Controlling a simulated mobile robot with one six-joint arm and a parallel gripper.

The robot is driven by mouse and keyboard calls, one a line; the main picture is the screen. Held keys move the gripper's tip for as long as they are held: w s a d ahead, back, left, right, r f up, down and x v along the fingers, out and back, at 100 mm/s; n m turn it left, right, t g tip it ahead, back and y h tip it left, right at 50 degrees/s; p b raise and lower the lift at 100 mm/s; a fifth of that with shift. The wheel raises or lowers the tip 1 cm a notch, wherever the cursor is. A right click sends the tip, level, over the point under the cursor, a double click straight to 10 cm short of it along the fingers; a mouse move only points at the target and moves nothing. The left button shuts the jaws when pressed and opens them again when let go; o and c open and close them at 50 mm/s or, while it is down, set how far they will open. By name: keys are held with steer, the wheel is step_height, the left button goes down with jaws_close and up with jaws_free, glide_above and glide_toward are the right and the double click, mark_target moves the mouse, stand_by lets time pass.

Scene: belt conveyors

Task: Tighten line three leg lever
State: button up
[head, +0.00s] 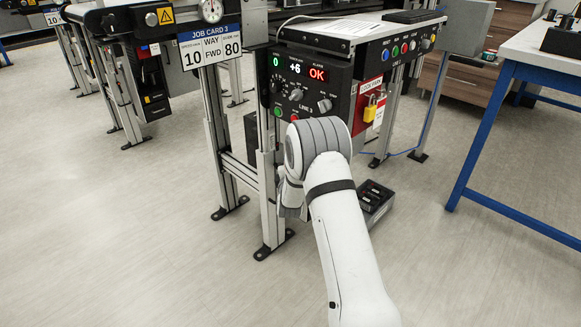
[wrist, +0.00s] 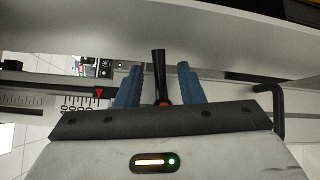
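In the wrist view a black lever (wrist: 158,72) with a red-orange part at its base stands between the two blue fingers of my gripper (wrist: 159,70). The fingers are apart, with a visible gap on each side of the lever. In the head view the line three leg (head: 268,195) is an aluminium post under the conveyor end. My white arm reaches beside this leg and hides the lever; the fingertips cannot be made out there.
The line 3 control panel (head: 310,85) shows +6 and a red OK. Job card 3 (head: 210,47) hangs left of it. In the wrist view a red pointer (wrist: 99,93) lies by a ruled scale (wrist: 85,103). A black-topped box (head: 374,198) stands on the floor. A blue-legged bench (head: 485,130) is at right.

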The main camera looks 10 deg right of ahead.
jaws_close()
stand_by(0.4)
steer(key=shift+m+p, duration=0.3)
steer(key=shift+p, duration=0.15)
steer(key=shift+f+m+g+y+p, duration=0.3)
steer(key=shift+m+g+y+p, duration=0.45)
steer(key=shift+g+p, duration=0.45)
steer(key=shift+f+m+g+y+p, duration=0.25)
steer(key=shift+m+g+y+p, duration=0.35)
steer(key=shift+m+g+p, duration=0.55)
steer(key=shift+f+m+g+y+p, duration=0.3)
steer(key=shift+m+g+y+p, duration=0.55)
steer(key=shift+p, duration=0.55)
steer(key=shift+a+f, duration=0.1)
